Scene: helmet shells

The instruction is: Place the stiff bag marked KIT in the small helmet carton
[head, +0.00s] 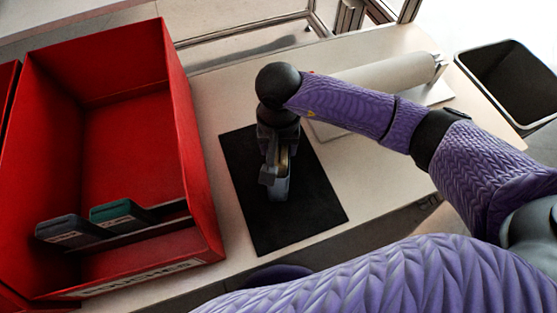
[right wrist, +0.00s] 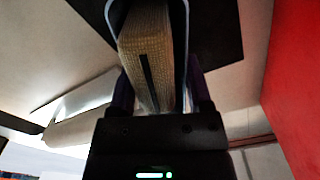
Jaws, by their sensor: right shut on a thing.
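My right gripper (head: 276,172) reaches down over the black mat (head: 315,205) and is shut on a narrow grey-blue thing (head: 280,189), which I take to be the stiff bag. In the right wrist view its tan woven face (right wrist: 150,50) with a dark stripe shows between the fingers. I cannot read a KIT mark on it. I cannot tell whether it touches the mat. My left gripper is out of view.
A grey and a teal flat piece (head: 120,213) stand at the near end of the red carton, beside a dark divider; the rest inside is empty. Another red edge shows far left. A pale roll (head: 385,77) lies at the back, and a dark bin (head: 510,80) stands beyond the table.

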